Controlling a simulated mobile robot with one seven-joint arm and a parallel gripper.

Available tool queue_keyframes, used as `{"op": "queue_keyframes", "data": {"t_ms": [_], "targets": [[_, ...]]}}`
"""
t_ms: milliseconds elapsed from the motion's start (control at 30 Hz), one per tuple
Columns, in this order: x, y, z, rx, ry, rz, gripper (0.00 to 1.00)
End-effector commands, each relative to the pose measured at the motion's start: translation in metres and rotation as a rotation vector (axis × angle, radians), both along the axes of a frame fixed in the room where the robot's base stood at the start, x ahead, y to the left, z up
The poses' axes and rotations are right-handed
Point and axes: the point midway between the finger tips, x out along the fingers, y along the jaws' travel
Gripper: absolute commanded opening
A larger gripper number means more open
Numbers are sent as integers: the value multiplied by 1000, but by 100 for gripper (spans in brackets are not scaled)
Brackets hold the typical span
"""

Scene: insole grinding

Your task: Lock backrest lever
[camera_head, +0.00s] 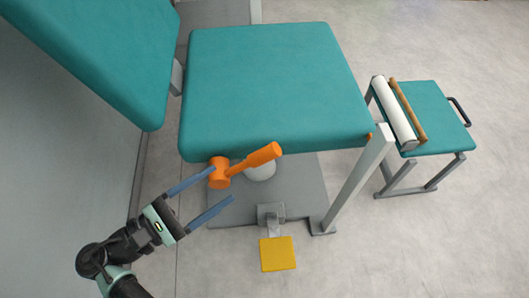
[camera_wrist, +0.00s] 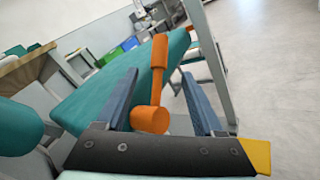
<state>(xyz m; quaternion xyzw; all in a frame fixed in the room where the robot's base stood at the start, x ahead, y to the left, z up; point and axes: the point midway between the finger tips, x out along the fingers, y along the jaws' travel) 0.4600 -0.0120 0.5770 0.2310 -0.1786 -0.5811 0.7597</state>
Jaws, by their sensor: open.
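The orange lever (camera_head: 244,165) sits at the near edge of the teal seat (camera_head: 270,80), with a round hub at its left end and its handle slanting up to the right. The teal backrest (camera_head: 100,50) stands tilted at the upper left. My gripper (camera_head: 223,185) is open, with its two blue fingers pointing at the lever; the upper finger's tip is close to the hub. In the wrist view the lever (camera_wrist: 157,85) shows between the two spread fingers (camera_wrist: 160,95), hub nearest me and handle pointing away. I cannot tell whether a finger touches it.
A yellow pedal (camera_head: 278,253) on a grey base is below the seat. A grey leg (camera_head: 355,185) stands right of the lever. A small teal stool (camera_head: 437,110) with a white roll (camera_head: 394,112) is at the right. The floor at the lower right is clear.

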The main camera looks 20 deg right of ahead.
Motion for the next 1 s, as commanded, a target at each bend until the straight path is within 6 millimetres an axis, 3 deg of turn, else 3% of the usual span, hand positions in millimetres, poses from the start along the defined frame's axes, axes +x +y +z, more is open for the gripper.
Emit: {"op": "queue_keyframes", "data": {"t_ms": [600,800,1000], "targets": [[28,-106,-2,4,-5,-3,70],[33,-121,0,5,-4,-1,70],[34,-123,1,4,-4,-1,70]]}}
